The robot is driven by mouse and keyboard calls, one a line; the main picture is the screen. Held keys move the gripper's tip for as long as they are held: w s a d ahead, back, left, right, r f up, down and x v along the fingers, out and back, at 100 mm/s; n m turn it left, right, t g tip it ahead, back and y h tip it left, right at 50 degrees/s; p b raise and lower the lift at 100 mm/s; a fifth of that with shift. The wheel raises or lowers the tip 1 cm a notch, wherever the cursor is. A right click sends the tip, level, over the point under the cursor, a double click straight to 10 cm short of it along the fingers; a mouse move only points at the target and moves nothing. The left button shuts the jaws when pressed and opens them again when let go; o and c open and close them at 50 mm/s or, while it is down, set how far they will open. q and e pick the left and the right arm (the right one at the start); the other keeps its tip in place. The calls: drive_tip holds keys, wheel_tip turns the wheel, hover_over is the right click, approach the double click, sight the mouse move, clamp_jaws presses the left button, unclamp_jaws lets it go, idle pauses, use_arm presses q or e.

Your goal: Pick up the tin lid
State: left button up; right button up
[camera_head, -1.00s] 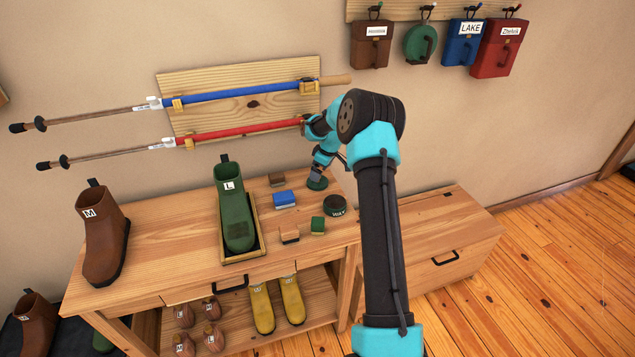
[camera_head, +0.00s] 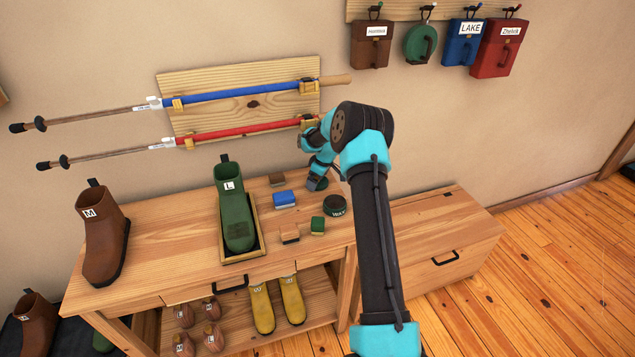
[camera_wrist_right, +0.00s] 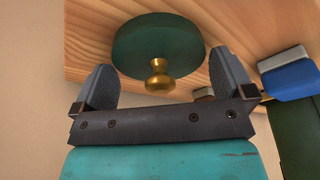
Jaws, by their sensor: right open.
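The tin lid (camera_wrist_right: 158,45) is a dark green disc with a brass knob (camera_wrist_right: 158,76), lying on the wooden bench top in the right wrist view. In the head view the lid (camera_head: 317,185) shows only partly, under my gripper at the bench's back right. My right gripper (camera_wrist_right: 163,75) is open, its fingers apart on either side of the knob, with nothing held. A dark round tin marked WAX (camera_head: 335,205) stands just in front of the lid. My left gripper is not in view.
Blue (camera_head: 284,199), brown (camera_head: 277,180), tan (camera_head: 290,233) and green (camera_head: 317,225) brushes or blocks lie left and front of the lid. A green boot (camera_head: 236,210) stands in a wooden tray. Walking poles (camera_head: 240,128) hang on the wall close behind my arm.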

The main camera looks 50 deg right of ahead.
drive_tip(key=shift+c, duration=0.3)
drive_tip(key=c, duration=0.6)
drive_tip(key=shift+o, duration=0.2)
drive_tip(key=shift+r, duration=0.1)
drive_tip(key=shift+s+a+r, duration=0.1)
drive_tip(key=shift+s+r, duration=0.05)
drive_tip(key=shift+r, duration=0.2)
wheel_tip(320, 180, up, 6)
drive_tip(key=shift+f, duration=0.1)
drive_tip(key=shift+s+a+r, duration=0.1)
drive_tip(key=shift+s+r, duration=0.1)
drive_tip(key=shift+r, duration=0.05)
drive_tip(key=s+a, duration=0.4)
drive_tip(key=s, duration=0.4)
drive_tip(key=s+a, duration=0.5)
drive_tip(key=s, duration=0.3)
drive_tip(key=shift+s+a, duration=0.15)
drive_tip(key=shift+s, duration=0.25)
